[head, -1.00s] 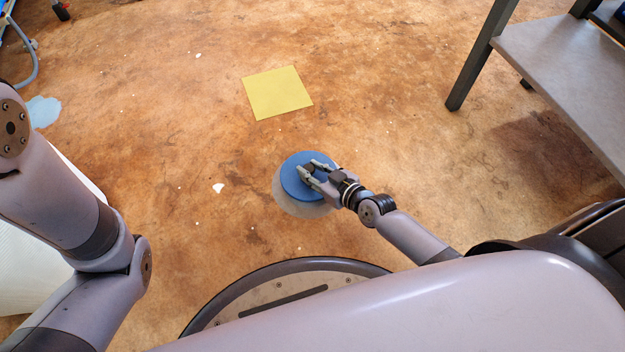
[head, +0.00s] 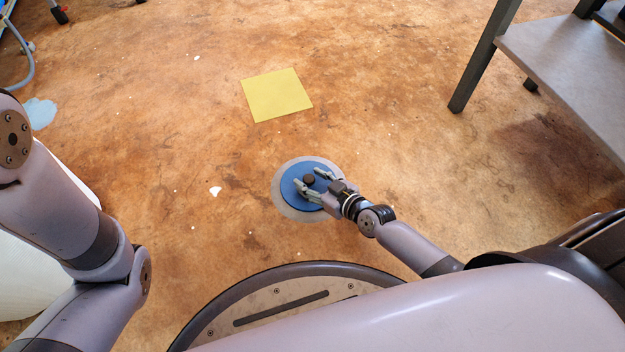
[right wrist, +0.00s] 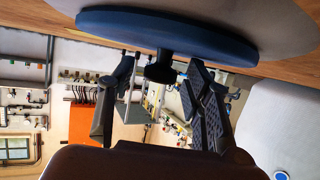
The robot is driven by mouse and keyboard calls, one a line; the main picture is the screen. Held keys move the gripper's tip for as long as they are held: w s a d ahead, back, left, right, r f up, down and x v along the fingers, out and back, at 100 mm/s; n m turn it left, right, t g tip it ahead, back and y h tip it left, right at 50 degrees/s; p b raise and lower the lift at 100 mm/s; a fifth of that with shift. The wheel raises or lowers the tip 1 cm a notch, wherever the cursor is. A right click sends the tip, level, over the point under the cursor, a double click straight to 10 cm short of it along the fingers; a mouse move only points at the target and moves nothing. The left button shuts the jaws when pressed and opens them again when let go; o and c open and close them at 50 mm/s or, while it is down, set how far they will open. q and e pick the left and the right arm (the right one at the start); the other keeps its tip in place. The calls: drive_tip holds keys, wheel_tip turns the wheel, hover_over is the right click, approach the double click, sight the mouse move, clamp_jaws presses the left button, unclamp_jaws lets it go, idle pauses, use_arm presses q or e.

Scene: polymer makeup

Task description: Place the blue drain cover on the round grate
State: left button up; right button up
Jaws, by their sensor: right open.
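The blue drain cover (head: 293,196) is a round disc with a dark knob (head: 309,179). It lies over the pale grey round grate (head: 285,208), whose rim shows most of the way around it. My right gripper (head: 311,179) is open, its two fingers on either side of the knob. In the right wrist view the cover (right wrist: 165,32) is seen edge-on against the grey grate (right wrist: 260,18), with the knob (right wrist: 160,70) between the spread fingers (right wrist: 158,72), apart from both. My left gripper is not in view; only my left arm shows.
A yellow square (head: 277,95) lies on the brown floor beyond the grate. A grey table (head: 570,70) with dark legs stands at the upper right. A light blue patch (head: 42,113) is at the far left. The floor around the grate is mostly clear.

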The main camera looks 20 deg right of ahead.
drive_tip(key=shift+r, duration=0.25)
drive_tip(key=p+v, duration=0.6)
drive_tip(key=v, duration=0.4)
drive_tip(key=shift+s+d, duration=0.2)
drive_tip(key=shift+s, duration=0.15)
drive_tip(key=shift+s+d+r, duration=0.2)
drive_tip(key=shift+s, duration=0.35)
drive_tip(key=shift+w, duration=0.1)
